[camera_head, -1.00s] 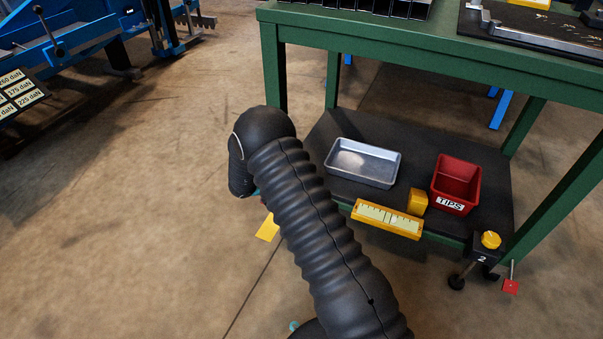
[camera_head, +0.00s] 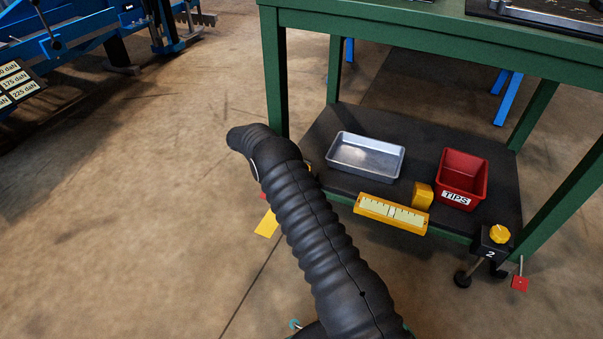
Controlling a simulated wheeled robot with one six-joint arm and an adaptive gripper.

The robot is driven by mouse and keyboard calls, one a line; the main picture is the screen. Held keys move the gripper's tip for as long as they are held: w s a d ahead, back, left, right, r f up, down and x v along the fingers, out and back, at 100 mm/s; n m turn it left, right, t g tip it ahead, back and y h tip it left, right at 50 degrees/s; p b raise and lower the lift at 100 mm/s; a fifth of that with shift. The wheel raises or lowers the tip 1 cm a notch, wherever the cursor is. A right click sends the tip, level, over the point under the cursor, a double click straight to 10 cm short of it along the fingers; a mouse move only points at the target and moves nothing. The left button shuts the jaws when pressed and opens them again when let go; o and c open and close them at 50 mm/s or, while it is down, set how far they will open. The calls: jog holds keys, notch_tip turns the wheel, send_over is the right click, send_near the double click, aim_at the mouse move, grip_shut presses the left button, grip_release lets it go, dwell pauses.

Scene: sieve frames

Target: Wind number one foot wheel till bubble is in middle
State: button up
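A yellow level (camera_head: 377,210) with a pale graduated vial lies along the front edge of the bench's lower shelf. The bubble is too small to place surely against the marks. A foot unit marked 2 with a yellow wheel (camera_head: 499,234) is at the shelf's front right corner. No foot marked 1 can be read. My black sleeved arm covers the shelf's front left corner, where a sliver of yellow (camera_head: 308,168) shows beside the sleeve. My gripper is not in view; the arm's bent far end points left, by the left bench leg.
The green bench (camera_head: 400,42) has its lower shelf (camera_head: 322,130) holding a metal tray (camera_head: 366,157), a red TIPS bin (camera_head: 463,176) and a yellow block (camera_head: 422,195). Floor at left is open.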

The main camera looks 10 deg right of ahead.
jog(key=shift+s+d+m+g, duration=0.1)
jog(key=shift+m+g, duration=0.3)
jog(key=shift+g, duration=0.2)
jog(key=o, duration=1.2)
jog(key=shift+c, duration=0.2)
jog(key=shift+r, duration=0.1)
notch_tip(320, 180, up, 10)
jog(key=shift+f+b, duration=0.1)
jog(key=shift+b, duration=0.2)
